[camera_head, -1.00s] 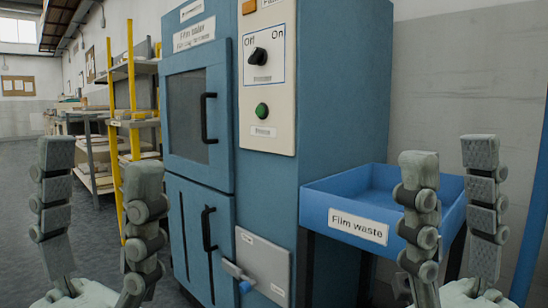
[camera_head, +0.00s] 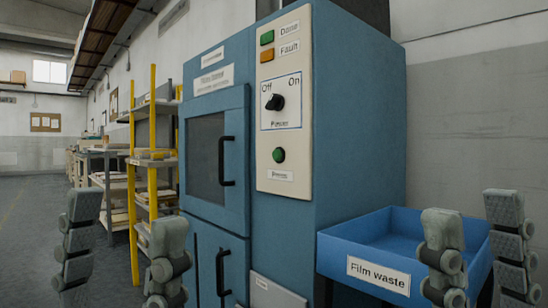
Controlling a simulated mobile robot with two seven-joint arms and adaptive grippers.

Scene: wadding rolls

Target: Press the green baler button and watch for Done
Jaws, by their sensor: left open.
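The blue baler (camera_head: 350,120) stands in the middle of the view with a cream control panel (camera_head: 295,150). The round green button (camera_head: 279,155) sits low on the panel above a small label. Above it is a black knob (camera_head: 275,102) between "Off" and "On"; its exact setting is hard to tell. At the top are a green lamp (camera_head: 267,38) labelled Done and an orange lamp (camera_head: 267,56) labelled Fault; I cannot tell whether either is lit. My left gripper (camera_head: 125,215) is open and empty, left of the baler. My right gripper (camera_head: 472,215) is open and empty, lower right. Neither visibly touches the button.
A blue "Film waste" tray (camera_head: 340,245) stands right of the baler, behind my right gripper. The baler's closed door (camera_head: 207,160) has a protruding black handle (camera_head: 227,160). Yellow-post shelving (camera_head: 153,150) stands left. Open floor (camera_head: 30,230) lies at far left.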

